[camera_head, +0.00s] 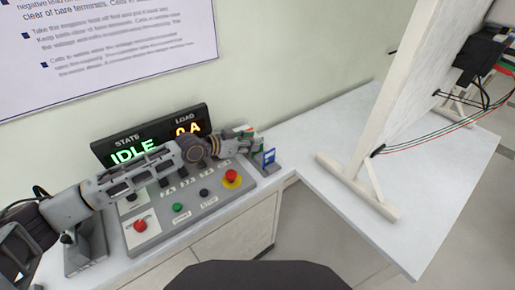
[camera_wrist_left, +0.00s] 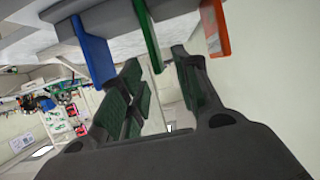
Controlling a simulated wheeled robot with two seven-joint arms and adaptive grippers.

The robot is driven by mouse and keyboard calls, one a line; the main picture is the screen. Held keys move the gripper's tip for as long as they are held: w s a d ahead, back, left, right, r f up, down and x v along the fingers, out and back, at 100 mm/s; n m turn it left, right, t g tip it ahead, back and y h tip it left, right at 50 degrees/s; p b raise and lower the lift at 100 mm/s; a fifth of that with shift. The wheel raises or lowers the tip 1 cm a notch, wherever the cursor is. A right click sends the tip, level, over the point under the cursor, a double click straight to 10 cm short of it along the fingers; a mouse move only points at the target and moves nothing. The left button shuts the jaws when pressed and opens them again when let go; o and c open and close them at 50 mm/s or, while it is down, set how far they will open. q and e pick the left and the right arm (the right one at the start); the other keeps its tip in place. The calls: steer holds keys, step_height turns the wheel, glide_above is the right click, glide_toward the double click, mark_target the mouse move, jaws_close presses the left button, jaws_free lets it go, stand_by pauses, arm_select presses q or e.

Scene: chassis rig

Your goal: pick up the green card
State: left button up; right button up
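The green card (camera_wrist_left: 148,38) shows in the left wrist view, upright in a row between a blue card (camera_wrist_left: 94,50) and an orange card (camera_wrist_left: 214,28). My left gripper (camera_wrist_left: 155,62) is open, with its padded fingers on either side of the green card's end and gaps showing beside it. In the head view my left gripper (camera_head: 246,136) is over the card stand at the panel's right end. The blue card shows there too (camera_head: 268,158). The green card is mostly hidden there by the gripper. My right gripper is not in view.
A control panel (camera_head: 190,204) with red, green and black buttons lies under my left arm. A display (camera_head: 150,137) reading IDLE stands behind it. A white upright board (camera_head: 395,85) stands on the white table (camera_head: 325,125) to the right. A poster hangs on the wall.

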arm_select(q)
steer(key=shift+x, duration=1.2)
steer(key=shift+w+d+f, duration=0.2)
steer(key=shift+w+d, duration=0.05)
steer(key=shift+d, duration=0.1)
steer(key=shift+w+f, duration=0.1)
jaws_close()
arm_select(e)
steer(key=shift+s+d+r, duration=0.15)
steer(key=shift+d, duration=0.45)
